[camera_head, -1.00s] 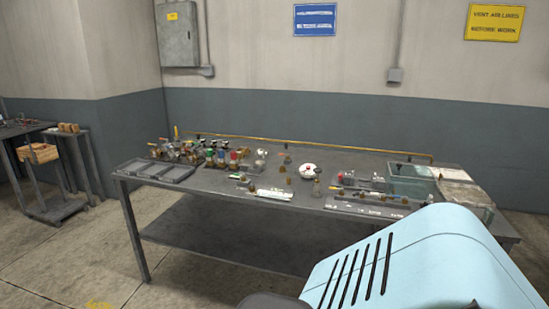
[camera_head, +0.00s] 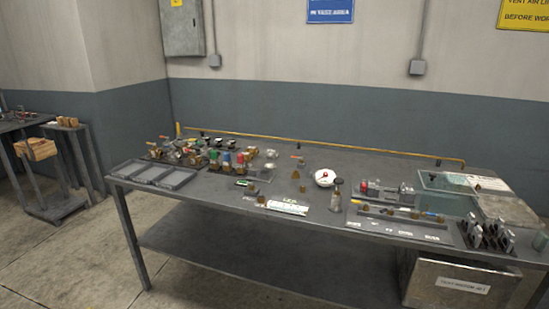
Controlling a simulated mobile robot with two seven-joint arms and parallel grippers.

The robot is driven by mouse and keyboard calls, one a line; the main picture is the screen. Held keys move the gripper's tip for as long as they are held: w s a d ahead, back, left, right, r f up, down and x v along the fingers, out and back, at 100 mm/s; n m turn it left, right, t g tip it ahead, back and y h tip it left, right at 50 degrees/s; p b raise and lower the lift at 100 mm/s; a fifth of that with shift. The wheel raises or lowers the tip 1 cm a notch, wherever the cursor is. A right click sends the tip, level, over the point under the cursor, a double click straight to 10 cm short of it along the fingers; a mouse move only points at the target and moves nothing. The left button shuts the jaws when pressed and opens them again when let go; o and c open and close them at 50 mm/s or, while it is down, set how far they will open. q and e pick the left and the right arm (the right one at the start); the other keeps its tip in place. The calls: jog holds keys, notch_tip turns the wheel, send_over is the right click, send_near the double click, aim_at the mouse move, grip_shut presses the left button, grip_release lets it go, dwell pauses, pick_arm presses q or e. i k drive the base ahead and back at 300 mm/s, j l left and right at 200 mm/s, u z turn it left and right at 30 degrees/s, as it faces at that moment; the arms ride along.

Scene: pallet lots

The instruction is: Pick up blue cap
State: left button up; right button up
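A small blue cap (camera_head: 226,157) shows among a row of coloured pieces on the grey workbench (camera_head: 210,207), left of its middle. A green piece (camera_head: 213,156) stands to its left and a red piece (camera_head: 240,159) to its right. The blue cap appears to sit on top of a brownish fitting; it is too small to tell how it is attached. Neither of my grippers is in view.
A divided grey tray (camera_head: 152,174) lies at the bench's left end. A round white dish (camera_head: 325,178), a clear box (camera_head: 448,183) and a dark rack (camera_head: 487,236) are to the right. A yellow pipe (camera_head: 330,147) runs along the back. Floor in front at left is clear.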

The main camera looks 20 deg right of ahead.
aim_at(226, 156)
jog(key=i+z, duration=0.4)
jog(key=i, duration=0.7)
jog(key=l, duration=0.1)
